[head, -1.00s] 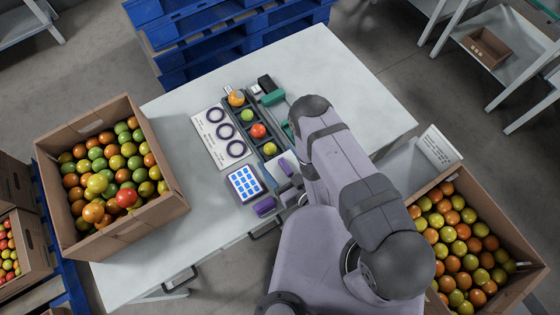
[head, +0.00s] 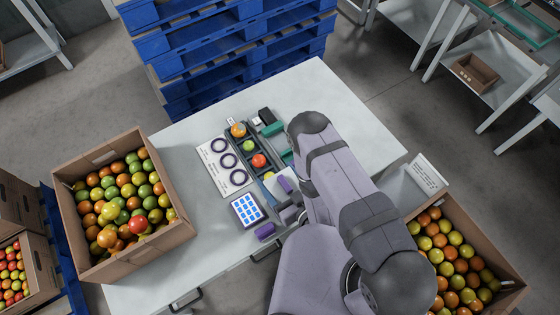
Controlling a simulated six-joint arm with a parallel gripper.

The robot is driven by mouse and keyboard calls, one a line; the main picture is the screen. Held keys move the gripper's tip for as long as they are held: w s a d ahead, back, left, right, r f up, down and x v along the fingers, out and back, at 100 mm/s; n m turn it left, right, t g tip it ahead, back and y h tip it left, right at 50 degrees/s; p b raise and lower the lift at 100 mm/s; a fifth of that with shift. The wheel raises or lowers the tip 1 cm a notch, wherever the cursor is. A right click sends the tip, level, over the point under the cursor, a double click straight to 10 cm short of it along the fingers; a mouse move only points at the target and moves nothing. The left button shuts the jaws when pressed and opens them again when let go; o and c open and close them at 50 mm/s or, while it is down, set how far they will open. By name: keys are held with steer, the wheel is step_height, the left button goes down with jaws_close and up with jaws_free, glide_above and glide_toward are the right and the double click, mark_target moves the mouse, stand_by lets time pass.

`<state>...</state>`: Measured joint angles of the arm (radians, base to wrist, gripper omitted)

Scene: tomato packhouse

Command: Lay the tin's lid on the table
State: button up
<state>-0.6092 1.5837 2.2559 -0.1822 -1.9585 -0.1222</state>
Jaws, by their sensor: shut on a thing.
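My gripper (head: 275,208) is low over the table's front half, with one purple finger beyond the other. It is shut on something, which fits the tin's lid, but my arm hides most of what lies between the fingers. I cannot make out the lid's outline. A small dark-sided box (head: 247,210) with rows of blue squares on its top sits just left of the gripper, apart from the fingers. I cannot tell whether it is the tin. The pale table (head: 180,250) lies under all this.
A white card with dark rings (head: 223,167) and a dark tray with several tomatoes (head: 249,159) lie beyond the gripper. A tomato carton (head: 75,215) stands at the left, another (head: 505,295) at the right.

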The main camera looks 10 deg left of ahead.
steer(key=shift+s+d+f, duration=0.15)
steer(key=shift+f, duration=0.45)
steer(key=w+d+f+m+t+h, duration=0.2)
steer(key=d+m+h, duration=0.25)
steer(key=d, duration=0.55)
steer(key=w+d+f+m+t+h, duration=0.2)
steer(key=w+d+f+m+h, duration=0.15)
steer(key=d+h, duration=0.45)
steer(key=s+d+r+m+g+h+b, duration=0.2)
steer(key=d+r+m+g+h, duration=0.3)
steer(key=d+r+m+h, duration=0.65)
steer(key=w+a+r+y+b, duration=0.2)
steer(key=w+a+r+b, duration=0.1)
steer(key=w+a+b, duration=0.1)
steer(key=shift+w+a+b, duration=0.3)
steer(key=shift+w+a, duration=0.15)
steer(key=shift+a, duration=0.35)
